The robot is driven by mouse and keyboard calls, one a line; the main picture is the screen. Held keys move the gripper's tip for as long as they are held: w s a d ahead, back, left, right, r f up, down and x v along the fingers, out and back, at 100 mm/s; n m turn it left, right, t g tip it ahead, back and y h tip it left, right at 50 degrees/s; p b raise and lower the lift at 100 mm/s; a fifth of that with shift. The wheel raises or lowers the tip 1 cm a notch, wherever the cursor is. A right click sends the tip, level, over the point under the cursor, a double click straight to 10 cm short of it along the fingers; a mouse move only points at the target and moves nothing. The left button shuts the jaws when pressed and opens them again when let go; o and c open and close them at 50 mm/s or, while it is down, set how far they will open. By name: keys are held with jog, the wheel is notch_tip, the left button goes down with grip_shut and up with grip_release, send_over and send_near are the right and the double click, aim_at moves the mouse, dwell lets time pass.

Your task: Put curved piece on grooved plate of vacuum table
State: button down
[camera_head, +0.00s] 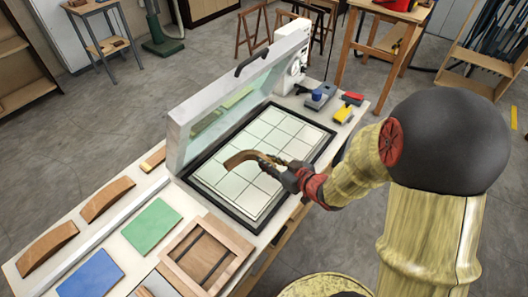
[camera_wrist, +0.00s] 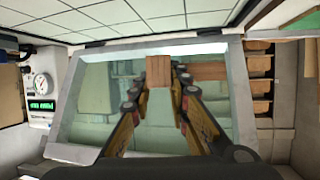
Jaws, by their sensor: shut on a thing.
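The curved piece (camera_head: 240,157) is a bent brown wooden strip held over the grooved plate. My gripper (camera_head: 266,160) is shut on its right end. In the wrist view the piece (camera_wrist: 159,72) shows between the two fingers of my gripper (camera_wrist: 159,88). The grooved plate (camera_head: 285,128) is pale with a grid of lines, inside a black frame on the vacuum table (camera_head: 180,190). I cannot tell whether the piece touches the plate. The table's clear lid (camera_head: 235,95) stands raised along the far side; its pale frame (camera_wrist: 240,95) shows in the wrist view.
Two more curved wooden pieces (camera_head: 107,200) (camera_head: 48,247) lie at the left. A green square (camera_head: 152,226), a blue square (camera_head: 90,275) and a wooden frame (camera_head: 205,252) lie nearer. Small tools (camera_head: 344,112) sit at the right end. Much of the plate is bare.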

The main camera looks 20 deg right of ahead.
jog(key=s+r+n+g+y, duration=0.1)
jog(key=s+r+n+y, duration=0.1)
jog(key=s, duration=0.4)
jog(key=w+d+f+b, duration=0.1)
jog(key=w+f, duration=0.2)
jog(key=w, duration=0.1)
jog(key=w+d+f+b, duration=0.1)
jog(key=w+f+b, duration=0.1)
jog(key=w+f, duration=0.1)
jog(key=w+d+f+b, duration=0.1)
jog(key=w+f+b, duration=0.1)
jog(key=w, duration=0.3)
jog(key=shift+w+d+f, duration=0.15)
jog(key=shift+f, duration=0.25)
jog(key=shift+w+d+f, duration=0.1)
jog(key=shift+d+f, duration=0.05)
jog(key=shift+f, duration=0.2)
jog(key=shift+w+f, duration=0.2)
jog(key=shift+f, duration=0.1)
jog(key=shift+w+d+f+y+b, duration=0.1)
jog(key=shift+f+y+b, duration=0.2)
jog(key=shift+f+b, duration=1)
jog(key=shift+f, duration=0.2)
jog(key=shift+f, duration=0.1)
jog(key=c, duration=1.7)
grip_release()
